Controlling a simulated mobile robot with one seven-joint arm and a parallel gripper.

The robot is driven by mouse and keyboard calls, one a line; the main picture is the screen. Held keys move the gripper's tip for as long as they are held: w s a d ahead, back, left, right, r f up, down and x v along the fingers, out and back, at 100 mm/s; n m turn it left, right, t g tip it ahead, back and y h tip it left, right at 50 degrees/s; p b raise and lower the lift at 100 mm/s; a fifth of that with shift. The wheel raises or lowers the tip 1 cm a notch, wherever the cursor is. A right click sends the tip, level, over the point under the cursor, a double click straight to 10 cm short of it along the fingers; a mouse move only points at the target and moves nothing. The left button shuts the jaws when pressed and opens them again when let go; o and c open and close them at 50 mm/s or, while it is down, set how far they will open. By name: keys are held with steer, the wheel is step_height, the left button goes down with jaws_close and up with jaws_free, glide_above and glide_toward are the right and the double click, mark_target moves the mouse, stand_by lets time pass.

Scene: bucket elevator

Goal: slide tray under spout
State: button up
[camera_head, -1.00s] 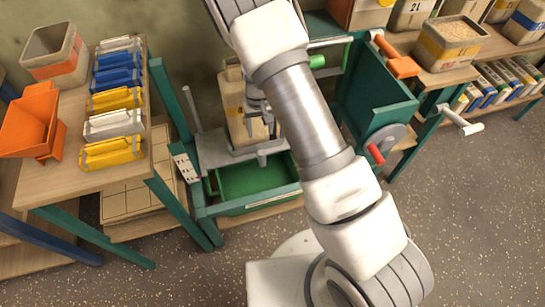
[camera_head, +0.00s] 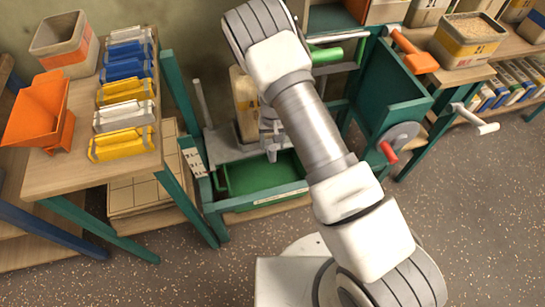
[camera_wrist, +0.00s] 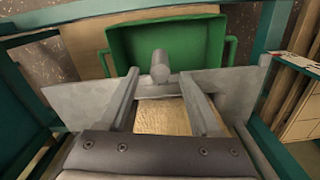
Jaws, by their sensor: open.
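The green tray (camera_head: 262,180) sits low in the teal frame, under a grey plate (camera_head: 218,150); part of it is hidden by my arm. In the wrist view the tray (camera_wrist: 168,42) lies beyond the grey plate (camera_wrist: 85,100), with handles at its sides. My gripper (camera_head: 272,147) is over the plate, just behind the tray in the head view, partly hidden by my arm. In the wrist view its fingers (camera_wrist: 163,85) are apart. A short grey cylinder (camera_wrist: 160,66) shows just beyond the fingertips; I cannot tell whether it is the spout.
A bench at left holds colored packs (camera_head: 125,93) and an orange hopper (camera_head: 38,112). The front floor is open.

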mark_target(272, 155)
step_height(272, 155, down, 8)
steer(key=shift+r+b, duration=0.1)
steer(key=shift+b, duration=0.65)
jaws_close()
stand_by(0.9)
